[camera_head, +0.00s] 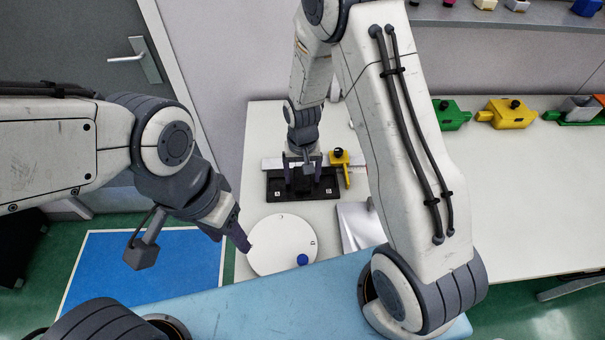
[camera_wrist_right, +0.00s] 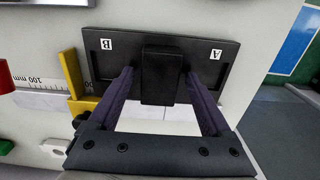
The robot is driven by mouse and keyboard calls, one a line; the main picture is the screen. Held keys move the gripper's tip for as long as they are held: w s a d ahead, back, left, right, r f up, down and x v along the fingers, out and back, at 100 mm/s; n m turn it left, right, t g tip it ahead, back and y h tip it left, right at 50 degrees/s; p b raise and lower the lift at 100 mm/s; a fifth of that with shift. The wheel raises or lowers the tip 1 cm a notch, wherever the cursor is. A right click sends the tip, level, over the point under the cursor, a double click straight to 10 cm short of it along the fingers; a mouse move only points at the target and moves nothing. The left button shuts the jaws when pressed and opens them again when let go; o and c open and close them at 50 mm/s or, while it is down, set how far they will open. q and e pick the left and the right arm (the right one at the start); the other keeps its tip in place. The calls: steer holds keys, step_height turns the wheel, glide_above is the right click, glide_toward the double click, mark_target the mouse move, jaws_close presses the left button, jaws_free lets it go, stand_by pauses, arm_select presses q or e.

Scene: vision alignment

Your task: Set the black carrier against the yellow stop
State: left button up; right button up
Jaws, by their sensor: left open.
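The black carrier (camera_head: 325,193), a flat plate marked A and B with a raised black block (camera_wrist_right: 161,76), lies along a white scale rail (camera_head: 271,163). The yellow stop (camera_head: 345,171), with a black knob, stands at the carrier's right end. In the right wrist view the stop (camera_wrist_right: 73,80) is beside the B end; I cannot tell whether they touch. My right gripper (camera_wrist_right: 160,80) has one finger on each side of the block, with narrow gaps showing. My left gripper (camera_head: 245,246) is open and empty by the left edge of a white disc (camera_head: 280,238).
Green (camera_head: 452,115) and yellow (camera_head: 508,113) fixtures stand at the back right. My right arm hides part of the table; the table's right side is clear.

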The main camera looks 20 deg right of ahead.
mark_target(302, 177)
steer(key=shift+r, duration=0.15)
step_height(302, 177, up, 12)
steer(key=b, duration=0.2)
steer(key=s+a+r+n, duration=0.2)
steer(key=s+n, duration=0.1)
steer(key=s, duration=0.4)
steer(key=s+a+r+n, duration=0.2)
steer(key=s+a+n, duration=0.1)
steer(key=s, duration=0.5)
steer(key=s+a+r+n+y, duration=0.1)
steer(key=s+a+r+n, duration=0.2)
steer(key=s, duration=0.4)
steer(key=shift+s+a+n, duration=0.15)
steer(key=shift+s+n, duration=0.25)
